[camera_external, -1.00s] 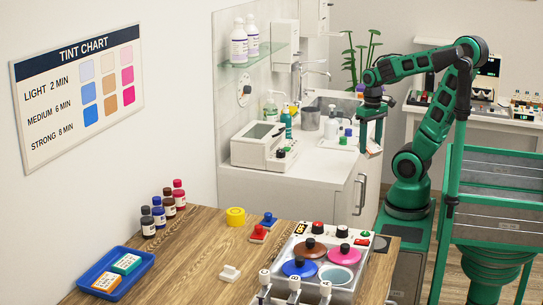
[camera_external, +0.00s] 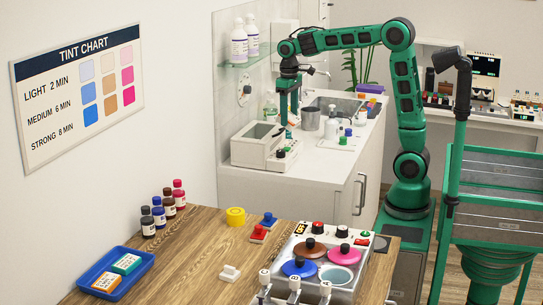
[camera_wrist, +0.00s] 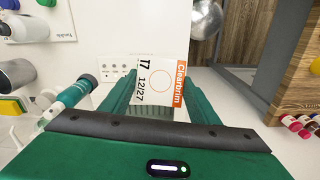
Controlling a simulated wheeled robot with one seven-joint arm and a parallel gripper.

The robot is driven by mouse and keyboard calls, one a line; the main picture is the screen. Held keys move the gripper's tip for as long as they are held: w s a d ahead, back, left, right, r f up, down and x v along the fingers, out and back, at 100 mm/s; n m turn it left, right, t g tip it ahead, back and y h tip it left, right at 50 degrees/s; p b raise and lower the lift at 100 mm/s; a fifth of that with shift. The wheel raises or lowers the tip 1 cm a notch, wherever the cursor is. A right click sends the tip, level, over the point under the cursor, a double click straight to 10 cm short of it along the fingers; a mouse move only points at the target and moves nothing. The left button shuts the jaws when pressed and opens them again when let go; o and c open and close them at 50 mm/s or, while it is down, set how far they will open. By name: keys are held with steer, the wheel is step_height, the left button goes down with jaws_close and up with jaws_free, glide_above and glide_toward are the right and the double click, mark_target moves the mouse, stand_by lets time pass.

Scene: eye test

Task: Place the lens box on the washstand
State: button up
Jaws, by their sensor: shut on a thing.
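My gripper (camera_external: 289,112) hangs over the left part of the washstand (camera_external: 325,162), a white cabinet with a sink, in the external view. The box sits between the green fingers.
A white countertop machine (camera_external: 262,150) stands close below my gripper. The washstand's front right top looks clear. A blue tray (camera_external: 150,262) with two boxes lies on the wooden table.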

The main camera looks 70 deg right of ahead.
steer(key=shift+n, duration=0.8)
steer(key=w+a, duration=0.1)
steer(key=w, duration=0.1)
steer(key=w+a, duration=0.2)
steer(key=w, duration=0.1)
steer(key=w+a, duration=0.2)
steer(key=w, duration=0.1)
steer(key=shift+s+a+f+n, duration=0.25)
steer(key=shift+s+a+n, duration=0.05)
steer(key=shift+s+n, duration=0.1)
steer(key=s+d+f+n+h, duration=0.2)
steer(key=s+f+n+h, duration=0.1)
steer(key=s+n, duration=0.65)
steer(key=s+d+f+n+h, duration=0.1)
steer(key=s+f+n+h, duration=0.2)
steer(key=s+n, duration=0.6)
steer(key=shift+m, duration=0.65)
steer(key=d+f, duration=0.2)
steer(key=d, duration=0.1)
steer(key=w+d+f, duration=0.1)
steer(key=d+f, duration=0.1)
steer(key=d, duration=0.2)
steer(key=w+d+f, duration=0.1)
steer(key=d+f, duration=0.2)
steer(key=d, duration=0.1)
steer(key=shift+f, duration=2.1)
